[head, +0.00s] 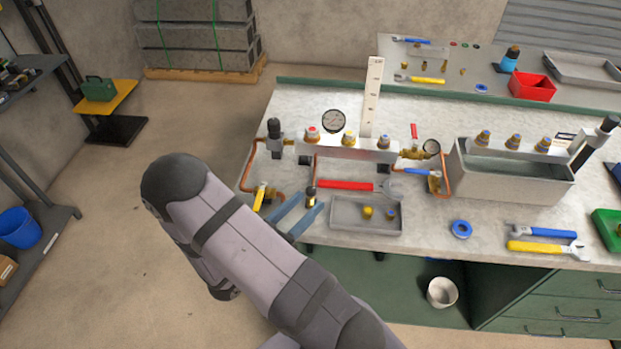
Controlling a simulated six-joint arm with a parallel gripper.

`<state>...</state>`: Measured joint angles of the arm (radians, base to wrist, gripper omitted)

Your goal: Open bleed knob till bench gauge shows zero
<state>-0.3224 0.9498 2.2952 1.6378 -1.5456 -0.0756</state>
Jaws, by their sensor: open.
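I cannot tell which is the bench gauge.
A yellow-handled valve (262,195) and copper pipe (250,165) are to the left. A grey tank (515,180) stands at right. Blue tape (461,229) lies near the front edge.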

